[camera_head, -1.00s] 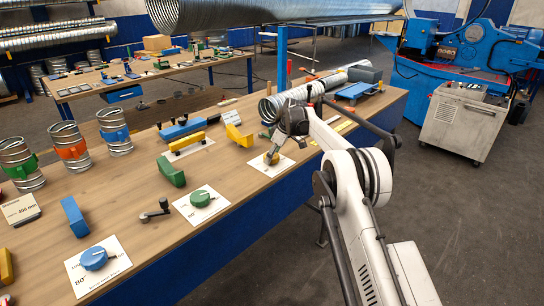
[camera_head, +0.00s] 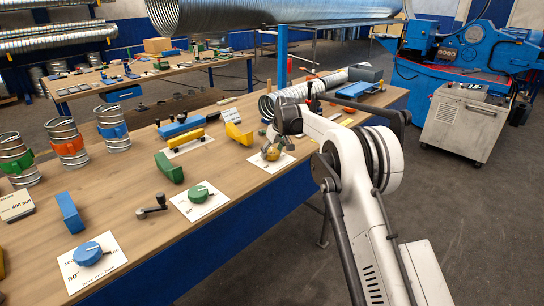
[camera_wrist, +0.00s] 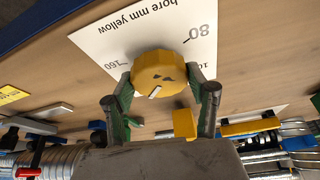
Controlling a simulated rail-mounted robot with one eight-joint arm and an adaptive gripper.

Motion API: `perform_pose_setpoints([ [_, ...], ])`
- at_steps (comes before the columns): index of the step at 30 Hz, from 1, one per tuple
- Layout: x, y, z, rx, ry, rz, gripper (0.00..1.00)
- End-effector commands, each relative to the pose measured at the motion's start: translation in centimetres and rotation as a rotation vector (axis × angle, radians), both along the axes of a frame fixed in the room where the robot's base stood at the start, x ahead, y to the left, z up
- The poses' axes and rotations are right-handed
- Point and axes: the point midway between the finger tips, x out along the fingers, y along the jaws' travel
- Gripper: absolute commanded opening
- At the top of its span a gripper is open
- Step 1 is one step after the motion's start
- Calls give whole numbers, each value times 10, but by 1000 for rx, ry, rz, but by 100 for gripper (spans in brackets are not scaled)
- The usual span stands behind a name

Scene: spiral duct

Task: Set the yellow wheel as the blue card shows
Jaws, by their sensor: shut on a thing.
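My gripper (camera_wrist: 162,98) has its two green fingers on either side of the round yellow wheel (camera_wrist: 158,72) and is closed on it. The wheel has a short white line near its lower edge in the wrist view. It sits on a white printed card (camera_wrist: 105,40) with "80" and "160" marks and the word "yellow". In the head view the yellow wheel (camera_head: 272,153) is partly hidden by my gripper. A blue wheel (camera_head: 88,253) sits on its own white card (camera_head: 100,272) at the front left. I cannot make out a blue-coloured card.
A green wheel (camera_head: 199,193) on a card and a dark crank (camera_head: 152,206) lie between the blue and yellow wheels. A yellow block (camera_head: 239,133) and a blue-yellow piece stand behind. A ribbed metal duct (camera_head: 300,92) lies past my gripper. Bare wood lies left of the green block (camera_head: 168,167).

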Motion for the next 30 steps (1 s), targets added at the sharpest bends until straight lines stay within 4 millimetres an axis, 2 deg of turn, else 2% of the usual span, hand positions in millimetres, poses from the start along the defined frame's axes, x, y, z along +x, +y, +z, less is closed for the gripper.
perform_pose_setpoints([
  [30,0,3,0,0,-1,-917,26],
])
